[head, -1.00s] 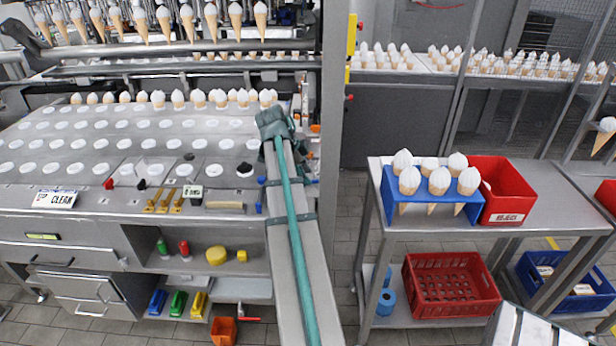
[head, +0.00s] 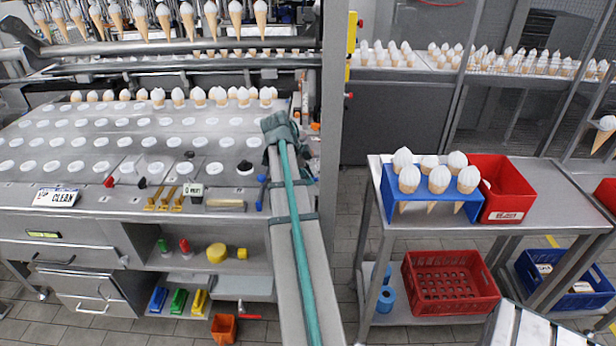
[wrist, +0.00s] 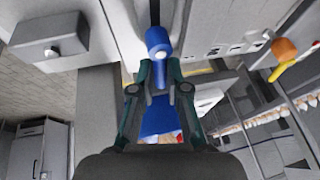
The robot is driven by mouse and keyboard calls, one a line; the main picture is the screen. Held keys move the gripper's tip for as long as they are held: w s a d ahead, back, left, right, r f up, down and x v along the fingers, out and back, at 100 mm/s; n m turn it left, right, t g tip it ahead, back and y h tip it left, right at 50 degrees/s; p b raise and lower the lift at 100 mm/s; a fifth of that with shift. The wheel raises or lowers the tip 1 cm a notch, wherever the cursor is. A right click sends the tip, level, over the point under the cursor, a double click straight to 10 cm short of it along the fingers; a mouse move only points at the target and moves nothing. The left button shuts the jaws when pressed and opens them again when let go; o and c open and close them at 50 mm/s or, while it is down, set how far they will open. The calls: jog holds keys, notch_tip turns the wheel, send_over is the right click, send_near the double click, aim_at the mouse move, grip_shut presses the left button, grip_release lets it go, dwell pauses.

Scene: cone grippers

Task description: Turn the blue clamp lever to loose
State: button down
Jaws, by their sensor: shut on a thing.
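The blue clamp lever (wrist: 158,42) shows in the wrist view, with a round blue knob end and a wider blue part (wrist: 160,118) nearer the camera. My gripper (wrist: 157,68) has its two dark green fingers on either side of the blue lever and is shut on it. In the head view, a blue bar that looks like the lever (head: 262,192) shows just left of my arm, at the right end of the machine's front. My arm hides the gripper's fingertips there, so the contact shows only in the wrist view.
The machine's worktop (head: 100,185) lies left of my arm, with yellow handles (head: 167,197) and a CLEAN sign (head: 57,197). A shelf below holds small coloured items. To the right stands a steel table with a blue cone rack (head: 430,212) and a red reject bin (head: 508,195).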

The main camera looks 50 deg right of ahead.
jog(key=shift+m, duration=0.4)
jog(key=m+g+y+b, duration=0.1)
jog(key=m, duration=0.1)
jog(key=a+m+b, duration=0.1)
jog(key=m, duration=0.2)
jog(key=shift+g+y, duration=0.4)
jog(key=m, duration=0.1)
jog(key=m+y+p, duration=0.1)
jog(key=m, duration=0.1)
jog(key=shift+a+r+g, duration=0.2)
jog(key=shift+g, duration=0.1)
jog(key=m+p, duration=0.1)
jog(key=p, duration=0.1)
jog(key=m+y+p, duration=0.1)
jog(key=m+p, duration=0.1)
jog(key=shift+w+a+r+y+p, duration=0.15)
jog(key=shift+a+r+y+p, duration=0.05)
jog(key=shift+a+y+p, duration=0.1)
jog(key=m+p, duration=0.2)
jog(key=p, duration=0.1)
jog(key=shift+w+a+f+y, duration=0.15)
jog(key=shift+f+y, duration=0.1)
jog(key=shift+y, duration=0.15)
jog(key=shift+f+m, duration=0.1)
jog(key=shift+m, duration=0.2)
jog(key=c, duration=1.2)
grip_release()
